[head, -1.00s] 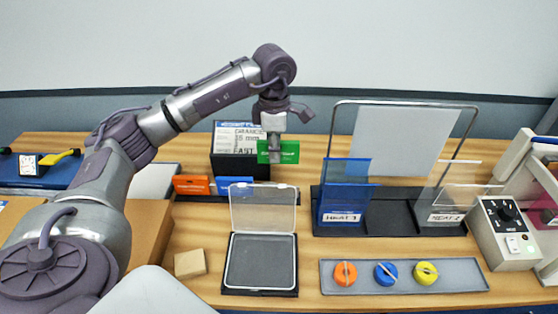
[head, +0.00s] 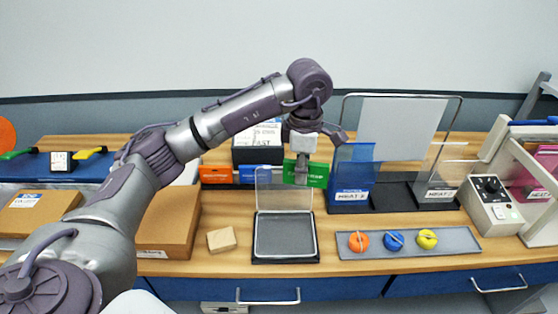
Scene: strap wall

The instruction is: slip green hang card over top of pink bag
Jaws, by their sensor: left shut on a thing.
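My left gripper (head: 301,174) is shut on the green hang card (head: 318,174). It holds the card upright behind the clear lid of the small tray, right of the card rack. The fingers cover the card's middle, and the lid overlaps its left part. A pink bag (head: 547,162) shows at the far right edge, inside a pale frame. It is partly cut off and partly hidden by the frame, so its top is hard to make out. My right gripper is not in view.
Orange (head: 215,175) and blue (head: 253,174) cards stand before a dark box. The clear-lidded tray (head: 285,261), a blue holder (head: 352,175), a tray of coloured knobs (head: 460,240) and a dial box (head: 492,208) occupy the bench. A wooden block (head: 222,239) sits front left.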

